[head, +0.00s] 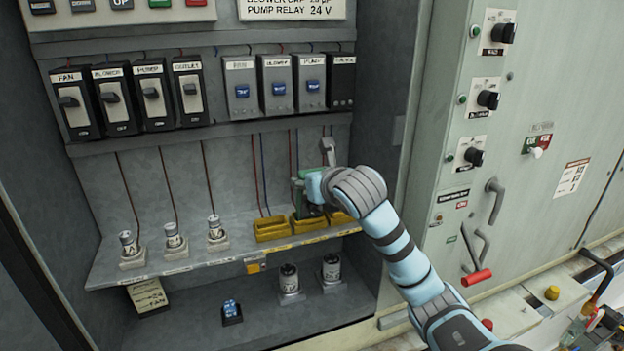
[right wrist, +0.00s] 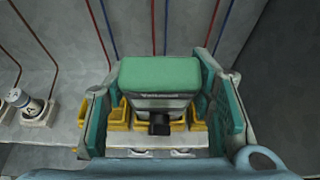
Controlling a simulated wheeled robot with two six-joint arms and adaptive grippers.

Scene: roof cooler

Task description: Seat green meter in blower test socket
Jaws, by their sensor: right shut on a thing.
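The green meter (right wrist: 160,76) has a green top and a dark lower body with a black knob. My right gripper (right wrist: 164,108) is shut on it, with one teal-padded finger on each side. In the head view the right gripper (head: 309,190) and the meter (head: 298,194) are over the middle yellow socket (head: 309,225); the wrist hides part of the meter. Whether the meter's base is inside or just above the socket cannot be told. Another yellow socket (head: 272,228) is to the left and one (head: 343,216) to the right. Their labels are unreadable. My left gripper is not in view.
White-based cylinders (head: 173,240) stand on the shelf left of the sockets. Wires run down the back wall behind. Breakers (head: 125,100) and blue-switched relays (head: 277,85) are above. Capacitors (head: 289,281) stand below the shelf. The cabinet's side wall is close on the right.

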